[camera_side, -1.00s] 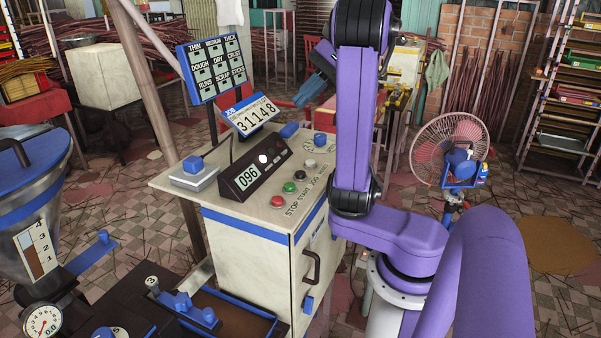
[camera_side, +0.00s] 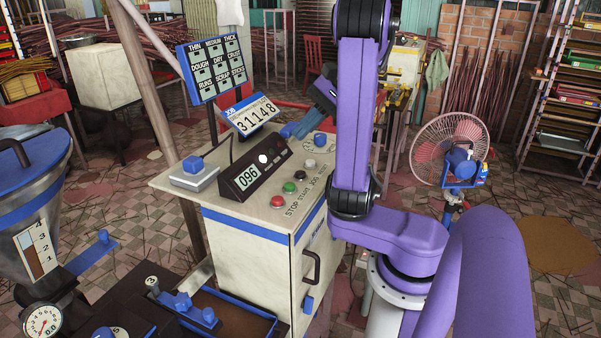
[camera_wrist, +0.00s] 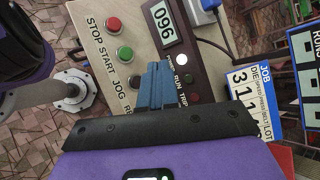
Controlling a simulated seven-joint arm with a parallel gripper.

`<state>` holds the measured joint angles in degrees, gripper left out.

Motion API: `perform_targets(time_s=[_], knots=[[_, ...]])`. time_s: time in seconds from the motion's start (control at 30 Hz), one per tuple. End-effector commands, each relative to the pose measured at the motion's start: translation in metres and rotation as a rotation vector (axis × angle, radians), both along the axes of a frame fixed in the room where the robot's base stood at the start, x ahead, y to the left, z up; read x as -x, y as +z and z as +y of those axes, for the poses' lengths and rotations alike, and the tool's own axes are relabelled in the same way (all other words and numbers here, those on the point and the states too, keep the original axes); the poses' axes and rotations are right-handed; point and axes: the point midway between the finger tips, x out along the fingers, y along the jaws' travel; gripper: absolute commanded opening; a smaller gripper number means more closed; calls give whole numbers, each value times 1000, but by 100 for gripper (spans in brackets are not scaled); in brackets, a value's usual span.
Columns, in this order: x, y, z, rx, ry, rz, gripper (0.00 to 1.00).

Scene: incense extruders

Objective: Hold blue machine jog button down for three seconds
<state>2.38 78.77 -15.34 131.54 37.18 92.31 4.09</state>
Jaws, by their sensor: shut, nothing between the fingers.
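The jog button is a dark round button (camera_side: 300,174) on the sloping console of the cream, blue-trimmed machine (camera_side: 250,233). It sits between the green start button (camera_side: 289,188) and a pale button (camera_side: 309,163). In the wrist view the dark jog button (camera_wrist: 134,82) shows just left of my fingers, beside the printed JOG label. My gripper (camera_side: 297,130) is shut and empty, its blue fingers together. It hovers above the back of the console, apart from the button. The fingertips (camera_wrist: 154,66) also show in the wrist view, over the edge of the dark display box.
The red stop button (camera_side: 278,201) is nearest the front. The display box (camera_side: 252,176) reads 096 and stands left of the button row. A job counter sign (camera_side: 250,115) and a status board (camera_side: 212,69) rise behind. A blue-topped switch box (camera_side: 194,176) sits at left.

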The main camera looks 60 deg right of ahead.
Motion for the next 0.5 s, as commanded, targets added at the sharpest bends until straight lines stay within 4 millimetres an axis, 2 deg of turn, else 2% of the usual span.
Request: perform_targets(time_s=[0.3, 0.5], knots=[[0, -41, 1, -5, 0, 1, 0], [0, -59, 0, -3, 0, 1, 0]])
